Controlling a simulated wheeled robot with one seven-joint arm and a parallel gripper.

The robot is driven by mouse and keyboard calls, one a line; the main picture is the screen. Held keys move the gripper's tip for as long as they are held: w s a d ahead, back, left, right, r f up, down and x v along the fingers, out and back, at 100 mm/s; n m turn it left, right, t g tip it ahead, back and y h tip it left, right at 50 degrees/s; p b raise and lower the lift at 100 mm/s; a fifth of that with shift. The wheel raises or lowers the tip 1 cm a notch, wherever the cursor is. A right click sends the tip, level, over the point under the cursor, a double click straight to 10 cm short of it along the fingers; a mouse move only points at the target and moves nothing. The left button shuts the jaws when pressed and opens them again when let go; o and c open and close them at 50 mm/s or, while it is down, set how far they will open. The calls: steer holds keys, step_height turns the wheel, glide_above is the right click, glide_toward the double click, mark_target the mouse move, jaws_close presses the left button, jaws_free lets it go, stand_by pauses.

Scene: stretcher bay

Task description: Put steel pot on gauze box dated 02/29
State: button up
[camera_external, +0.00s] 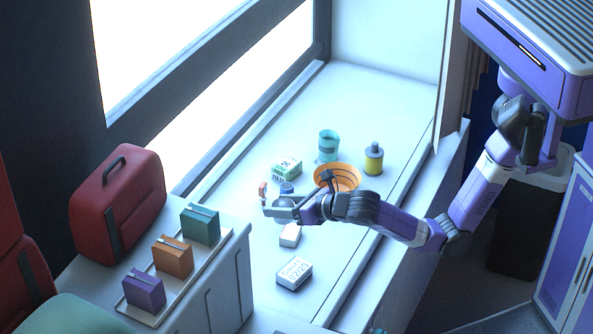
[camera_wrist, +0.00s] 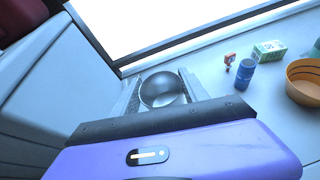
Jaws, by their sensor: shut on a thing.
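My gripper (camera_external: 277,209) is shut on the steel pot (camera_wrist: 162,91), a round dark shiny vessel between the two fingers in the wrist view. In the external view the pot (camera_external: 285,203) is small and mostly covered by the fingers. A white gauze box (camera_external: 294,273) lies on the counter, nearer the camera than my gripper, with a printed date that seems to read 02/29. Another white box (camera_external: 290,235) lies just below my gripper in the picture, partly hidden by it, its print unreadable. Neither white box shows clearly in the wrist view.
An orange bowl (camera_external: 338,174), blue cup (camera_external: 287,188), green-and-white box (camera_external: 287,167), teal cup (camera_external: 328,145), yellow bottle (camera_external: 374,158) and small red-brown item (camera_external: 262,189) stand around my gripper. A tray (camera_external: 178,298) with three coloured boxes is at left. Counter around the dated box is clear.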

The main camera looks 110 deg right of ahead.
mark_target(293, 268)
steer(key=shift+s+a+r+n+t+y, duration=0.4)
steer(key=shift+s+a+r, duration=0.55)
steer(key=shift+r, duration=0.2)
steer(key=shift+s+a+r, duration=0.1)
steer(key=shift+r, duration=0.25)
steer(key=shift+n, duration=0.3)
step_height(293, 268, down, 20)
steer(key=shift+a+r+b, duration=0.1)
steer(key=shift+b, duration=0.25)
steer(key=o, duration=1.4)
steer(key=shift+r, duration=0.1)
steer(key=v, duration=1.2)
steer(key=shift+s, duration=0.1)
